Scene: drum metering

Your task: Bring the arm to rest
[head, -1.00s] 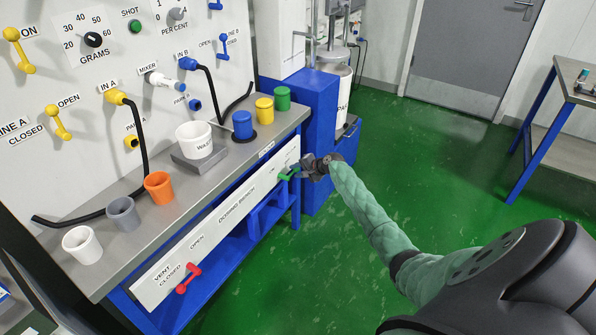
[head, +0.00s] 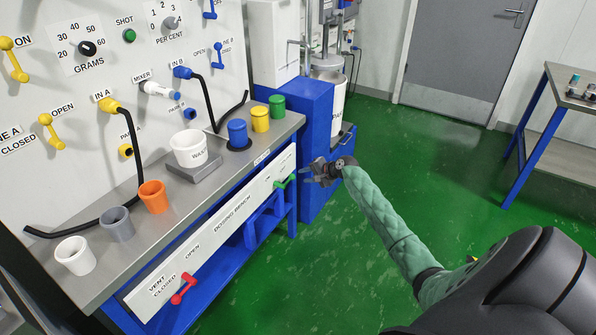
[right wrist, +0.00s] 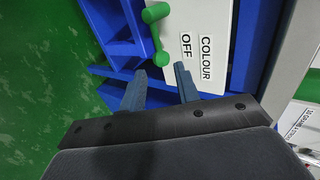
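My right arm, in a green sleeve, reaches in from the lower right of the head view. Its gripper (head: 318,173) is beside the front panel (head: 222,231) of the dosing bench, just right of the green handle (head: 284,182). In the right wrist view the two fingers (right wrist: 160,88) stand apart with nothing between them. The green handle (right wrist: 157,32) lies beyond the fingertips there, apart from them, near the label COLOUR OFF. My left gripper does not show.
The bench top (head: 105,279) carries white, grey, orange, blue, yellow and green cups and a waste cup (head: 189,147) on a scale. A red handle (head: 183,289) is on the panel's left. A blue cabinet (head: 308,120) stands behind my gripper. Green floor (head: 330,275) is clear to the right.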

